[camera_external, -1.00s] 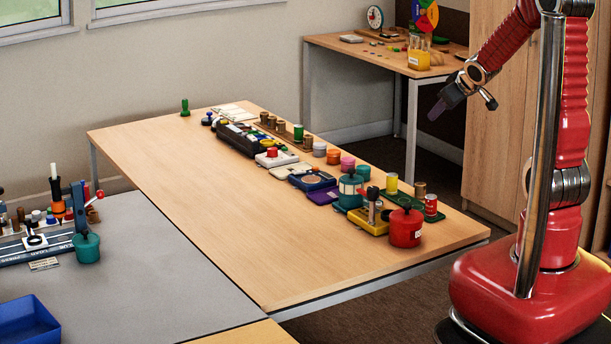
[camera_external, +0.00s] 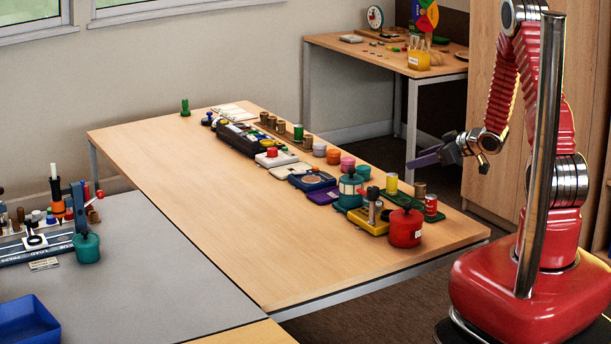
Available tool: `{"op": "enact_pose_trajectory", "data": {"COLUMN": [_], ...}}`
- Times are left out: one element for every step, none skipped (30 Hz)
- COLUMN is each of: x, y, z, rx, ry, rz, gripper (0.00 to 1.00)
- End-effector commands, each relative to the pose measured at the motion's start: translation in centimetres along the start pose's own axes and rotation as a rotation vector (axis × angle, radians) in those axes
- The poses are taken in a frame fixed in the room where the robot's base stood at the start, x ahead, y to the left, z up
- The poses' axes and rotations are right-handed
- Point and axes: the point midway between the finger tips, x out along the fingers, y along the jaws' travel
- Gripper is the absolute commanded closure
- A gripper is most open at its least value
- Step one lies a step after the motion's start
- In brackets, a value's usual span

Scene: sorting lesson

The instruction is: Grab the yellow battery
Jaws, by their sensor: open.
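A small yellow cylinder (camera_external: 391,183), which looks like the yellow battery, stands upright at the left end of a green tray (camera_external: 402,199). A brown cylinder (camera_external: 420,191) and a red cylinder (camera_external: 431,206) stand beside it on the same tray. My gripper (camera_external: 420,159) is open and empty in the air. In the picture it is above and to the right of the yellow cylinder, apart from it, with its fingers pointing left.
A large red pot (camera_external: 405,228), a yellow device (camera_external: 370,219) and a teal jar (camera_external: 350,188) stand close in front of the tray. A row of other items runs toward the far left. The wooden table (camera_external: 235,220) is clear on its left side.

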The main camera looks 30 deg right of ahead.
Motion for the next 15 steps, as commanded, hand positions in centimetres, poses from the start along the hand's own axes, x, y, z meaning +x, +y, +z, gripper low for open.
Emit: {"op": "enact_pose_trajectory", "data": {"x": [0.4, 0.6, 0.7, 0.8, 0.9, 1.0, 1.1, 1.1, 1.1, 1.1, 1.1, 1.1, 1.1, 1.1, 1.1], "y": [-0.4, -0.7, -1.0, -1.3, -1.5, -1.8, -1.9, -2.1, -2.2, -2.3, -2.4, -2.4, -2.4, -2.4, -2.4], "z": [1.1, 1.5, 2.1, 2.4, 2.7, 3.1, 3.3, 3.4, 3.6, 3.6, 3.7, 3.7, 3.7, 3.7, 3.7], "rx": [0.014, 0.021, 0.030, 0.037, 0.043, 0.050, 0.055, 0.058, 0.062, 0.064, 0.065, 0.066, 0.066, 0.066, 0.066], "ry": [0.015, 0.027, 0.041, 0.053, 0.063, 0.074, 0.083, 0.089, 0.096, 0.100, 0.102, 0.104, 0.104, 0.105, 0.104], "rz": [-0.026, -0.041, -0.061, -0.074, -0.087, -0.101, -0.109, -0.117, -0.124, -0.128, -0.131, -0.132, -0.133, -0.133, -0.133], "gripper": [0.53, 0.53, 0.53, 0.53, 0.53, 0.53, 0.53, 0.53, 0.53, 0.53, 0.53, 0.53, 0.53, 0.53, 0.53]}}
